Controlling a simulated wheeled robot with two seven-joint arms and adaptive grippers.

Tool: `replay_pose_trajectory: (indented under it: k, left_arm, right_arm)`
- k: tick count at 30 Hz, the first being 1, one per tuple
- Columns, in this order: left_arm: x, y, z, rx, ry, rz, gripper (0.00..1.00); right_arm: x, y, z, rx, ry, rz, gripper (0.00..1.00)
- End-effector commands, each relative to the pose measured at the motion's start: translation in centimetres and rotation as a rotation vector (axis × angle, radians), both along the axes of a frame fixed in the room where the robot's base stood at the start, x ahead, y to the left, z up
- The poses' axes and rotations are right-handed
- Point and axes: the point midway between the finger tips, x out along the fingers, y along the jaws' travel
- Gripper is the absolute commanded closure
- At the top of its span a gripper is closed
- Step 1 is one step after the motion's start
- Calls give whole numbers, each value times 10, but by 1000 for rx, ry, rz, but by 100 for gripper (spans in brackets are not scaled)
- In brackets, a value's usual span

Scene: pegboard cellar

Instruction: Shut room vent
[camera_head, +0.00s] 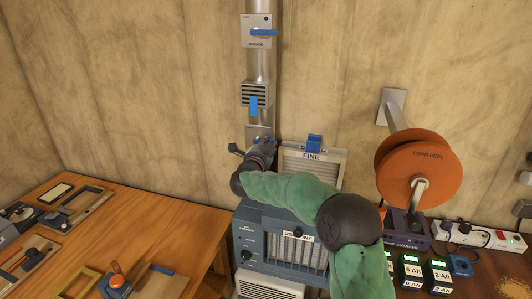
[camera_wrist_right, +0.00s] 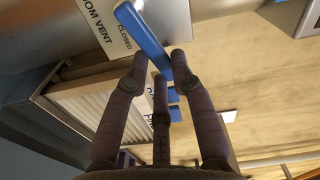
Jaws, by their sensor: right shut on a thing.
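The room vent plate (camera_wrist_right: 105,22) shows in the right wrist view, with the words "OM VENT" and "CLOSED" readable. Its blue lever (camera_wrist_right: 143,36) runs past the word "CLOSED". My right gripper (camera_wrist_right: 162,62) is shut on the free end of this lever, with fingers on both sides. In the head view the plate (camera_head: 257,132) sits low on the metal duct, and my right gripper (camera_head: 262,148) is at it, hiding most of the lever. My left gripper is in neither view.
Above on the duct are a louvred grille (camera_head: 256,94) with a blue tab and another plate (camera_head: 256,25) with a blue lever. A filter box labelled "FINE" (camera_head: 322,163) is close right. An orange cord reel (camera_head: 432,166) juts from the wall. A wooden bench (camera_head: 150,222) is left.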

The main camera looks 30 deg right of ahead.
Motion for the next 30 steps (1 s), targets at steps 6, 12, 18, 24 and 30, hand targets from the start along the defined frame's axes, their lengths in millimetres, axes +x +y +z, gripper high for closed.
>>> replay_pose_trajectory:
  k: [6, 12, 18, 24, 30]
  left_arm:
    - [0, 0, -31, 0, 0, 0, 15]
    - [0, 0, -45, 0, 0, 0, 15]
    - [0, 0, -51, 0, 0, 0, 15]
    - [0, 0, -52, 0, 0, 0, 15]
    - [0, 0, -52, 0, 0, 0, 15]
  right_arm:
    - [-1, -1, -13, 104, -123, -1, 100]
    - [-1, -1, -17, 167, -196, -1, 100]
    - [-1, -1, -19, 202, -234, -1, 100]
    - [-1, -1, -19, 212, -246, -1, 100]
    - [-1, -1, -19, 214, -246, -2, 100]
